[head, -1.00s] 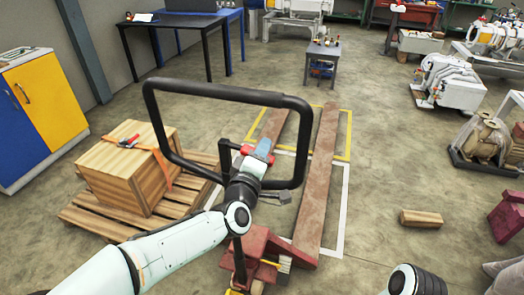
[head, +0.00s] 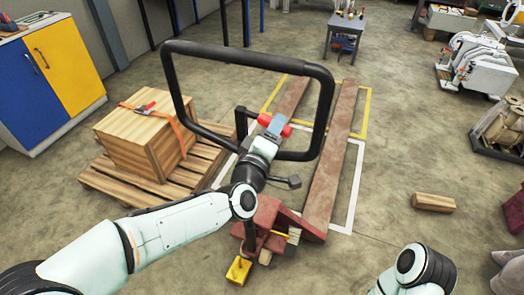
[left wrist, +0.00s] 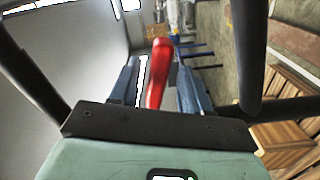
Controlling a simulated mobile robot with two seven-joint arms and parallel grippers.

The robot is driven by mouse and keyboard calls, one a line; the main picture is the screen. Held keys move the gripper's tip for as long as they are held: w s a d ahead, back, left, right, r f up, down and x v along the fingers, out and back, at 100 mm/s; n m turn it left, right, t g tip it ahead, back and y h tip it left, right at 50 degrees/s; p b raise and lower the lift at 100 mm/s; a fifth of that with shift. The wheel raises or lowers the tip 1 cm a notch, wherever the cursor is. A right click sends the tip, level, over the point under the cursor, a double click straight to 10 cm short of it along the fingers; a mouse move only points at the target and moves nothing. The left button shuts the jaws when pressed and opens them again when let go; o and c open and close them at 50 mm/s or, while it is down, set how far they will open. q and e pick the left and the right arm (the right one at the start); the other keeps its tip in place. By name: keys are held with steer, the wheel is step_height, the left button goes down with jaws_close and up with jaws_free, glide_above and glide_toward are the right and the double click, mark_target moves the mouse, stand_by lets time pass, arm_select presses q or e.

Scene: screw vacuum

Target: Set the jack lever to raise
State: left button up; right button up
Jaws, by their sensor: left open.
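The pallet jack has a large black loop handle (head: 240,50) and brown forks (head: 332,150) over a red base (head: 265,213). My left gripper (head: 274,124) reaches into the loop at the red jack lever (head: 288,131), which shows on both sides of the gripper in the head view. In the left wrist view, the red lever (left wrist: 158,75) lies between the two blue-grey fingers of my left gripper (left wrist: 158,85), with gaps beside it. The fingers are open. Whether they touch the lever is unclear. My right gripper is not visible.
A wooden crate (head: 140,140) on a pallet (head: 110,182) stands left of the jack. A blue and yellow cabinet (head: 50,82) is at the far left. A wooden block (head: 433,202) lies on the floor at right. The handle's bars surround my left gripper closely.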

arm_select(q)
steer(key=v, duration=0.9)
steer(key=shift+s+a+b, duration=0.15)
steer(key=shift+s+b, duration=0.15)
steer(key=shift+b, duration=0.05)
